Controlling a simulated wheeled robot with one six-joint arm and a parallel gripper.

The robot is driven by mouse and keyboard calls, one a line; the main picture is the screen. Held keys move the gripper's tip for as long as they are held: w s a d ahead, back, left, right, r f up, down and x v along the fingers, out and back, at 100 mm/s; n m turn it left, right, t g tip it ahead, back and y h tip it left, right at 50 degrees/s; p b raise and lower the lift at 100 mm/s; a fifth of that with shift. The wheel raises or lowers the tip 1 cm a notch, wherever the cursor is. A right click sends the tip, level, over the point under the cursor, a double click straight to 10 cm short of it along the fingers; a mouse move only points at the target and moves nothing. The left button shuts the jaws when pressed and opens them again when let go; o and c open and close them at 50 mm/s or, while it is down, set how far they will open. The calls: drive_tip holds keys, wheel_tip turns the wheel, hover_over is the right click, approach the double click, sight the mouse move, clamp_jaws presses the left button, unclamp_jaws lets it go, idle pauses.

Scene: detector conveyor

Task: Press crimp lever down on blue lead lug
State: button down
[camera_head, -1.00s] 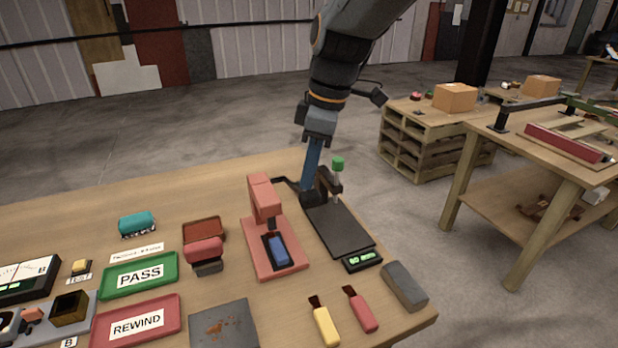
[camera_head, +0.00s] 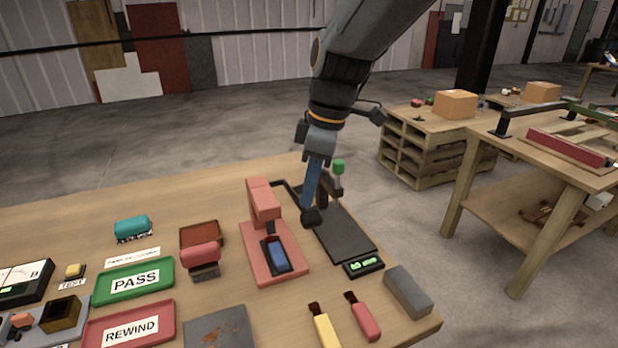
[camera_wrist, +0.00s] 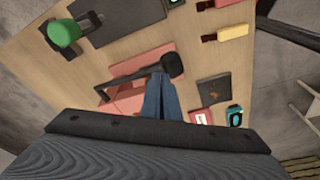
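The red crimp press (camera_head: 262,203) stands on the near bench with a blue lug (camera_head: 277,254) in its dark slot. A black lever (camera_head: 288,187) runs from the press to the right and ends in a round black knob (camera_head: 312,216). My gripper (camera_head: 310,203) is at the knob, its blue fingers pointing down. In the wrist view, the two fingers of my gripper (camera_wrist: 162,76) lie together beside the lever's knob (camera_wrist: 172,64), with no gap or held object visible. Contact with the knob looks likely but is not clear. The lug is hidden in the wrist view.
A black plate with a green display (camera_head: 364,266) and a green-topped post (camera_head: 338,168) stand close right of my gripper. A grey block (camera_head: 408,291), yellow (camera_head: 325,328) and red-handled (camera_head: 363,318) tools lie in front. Green PASS (camera_head: 134,280) and red REWIND (camera_head: 130,327) trays are left.

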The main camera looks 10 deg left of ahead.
drive_tip(key=a+p+v, duration=0.2)
drive_tip(key=p+v, duration=0.5)
drive_tip(key=v, duration=0.3)
drive_tip(key=shift+r, duration=0.5)
drive_tip(key=s+d+f+m+b, duration=0.1)
drive_tip(key=s+d+f+m, duration=0.2)
drive_tip(key=d+f+m, duration=0.3)
drive_tip(key=s+d+f+m+t+h+b, duration=0.1)
drive_tip(key=s+d+f+m, duration=0.2)
drive_tip(key=d, duration=0.9)
drive_tip(key=s+d+f+m+h+b, duration=0.1)
drive_tip(key=s+d+f+m+b, duration=0.1)
drive_tip(key=d+f+m, duration=0.7)
drive_tip(key=shift+s+d, duration=0.5)
drive_tip(key=shift+s, duration=0.15)
